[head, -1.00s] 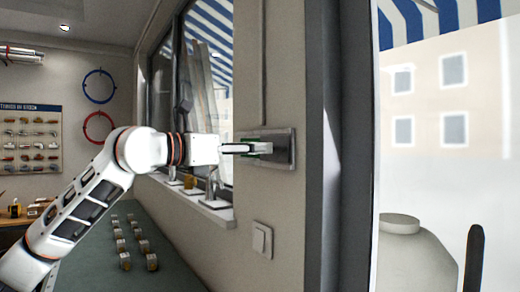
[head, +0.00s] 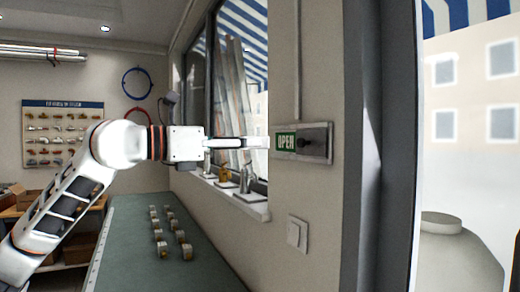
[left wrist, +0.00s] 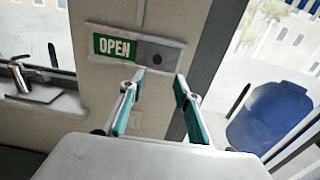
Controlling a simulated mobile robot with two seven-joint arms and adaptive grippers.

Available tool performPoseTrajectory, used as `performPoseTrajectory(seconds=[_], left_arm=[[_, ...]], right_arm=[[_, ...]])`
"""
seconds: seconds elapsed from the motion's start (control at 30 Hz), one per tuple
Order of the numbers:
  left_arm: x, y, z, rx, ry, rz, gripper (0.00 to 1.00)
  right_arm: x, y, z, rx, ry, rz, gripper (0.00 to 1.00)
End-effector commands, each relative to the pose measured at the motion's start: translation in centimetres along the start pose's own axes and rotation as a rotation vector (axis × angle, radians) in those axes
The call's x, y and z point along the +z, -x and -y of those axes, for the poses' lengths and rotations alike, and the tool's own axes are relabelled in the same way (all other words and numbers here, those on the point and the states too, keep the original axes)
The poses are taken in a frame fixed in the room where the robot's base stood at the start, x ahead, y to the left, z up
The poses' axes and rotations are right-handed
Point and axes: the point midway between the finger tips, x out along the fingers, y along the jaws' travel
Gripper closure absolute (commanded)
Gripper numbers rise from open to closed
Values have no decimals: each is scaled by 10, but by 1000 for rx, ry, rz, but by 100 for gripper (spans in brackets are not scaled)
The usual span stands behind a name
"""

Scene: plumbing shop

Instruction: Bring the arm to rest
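My left gripper (head: 256,143) reaches in from the left in the head view, beside a wall-mounted sign plate (head: 319,143). The plate has a green panel reading OPEN (head: 286,141) on its left and a dark round knob (head: 304,140) to the right of it. In the left wrist view the two gripper fingers (left wrist: 160,80) stand apart with nothing between them. The green OPEN panel (left wrist: 114,46) and grey plate (left wrist: 160,55) lie beyond the fingertips, apparently not held. My right gripper is in neither view.
A light switch (head: 297,234) is on the wall below the plate. A window sill (head: 250,205) with taps and a green bench (head: 135,225) with several small fittings lie left. A door frame (head: 365,130) stands right. A blue container (left wrist: 270,115) shows beyond the glass.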

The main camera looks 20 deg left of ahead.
Motion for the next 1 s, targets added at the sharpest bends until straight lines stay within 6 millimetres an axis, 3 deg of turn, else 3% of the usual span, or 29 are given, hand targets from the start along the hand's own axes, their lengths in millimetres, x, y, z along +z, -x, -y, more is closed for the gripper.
performPoseTrajectory(seconds=[0.2,0.33,0.5,0.7,0.87,1.0], left_arm=[[-3,-2,1,-7,7,-2,68],[-27,-18,13,-76,72,-17,68],[-92,-53,50,-264,302,-31,68],[-161,-76,84,-440,675,4,68],[-213,-85,93,-501,1012,60,68],[-266,-87,88,-490,1321,126,68]], right_arm=[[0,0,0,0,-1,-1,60],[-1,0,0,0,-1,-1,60],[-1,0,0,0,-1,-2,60],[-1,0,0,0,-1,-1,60],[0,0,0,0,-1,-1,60],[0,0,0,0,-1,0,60]])
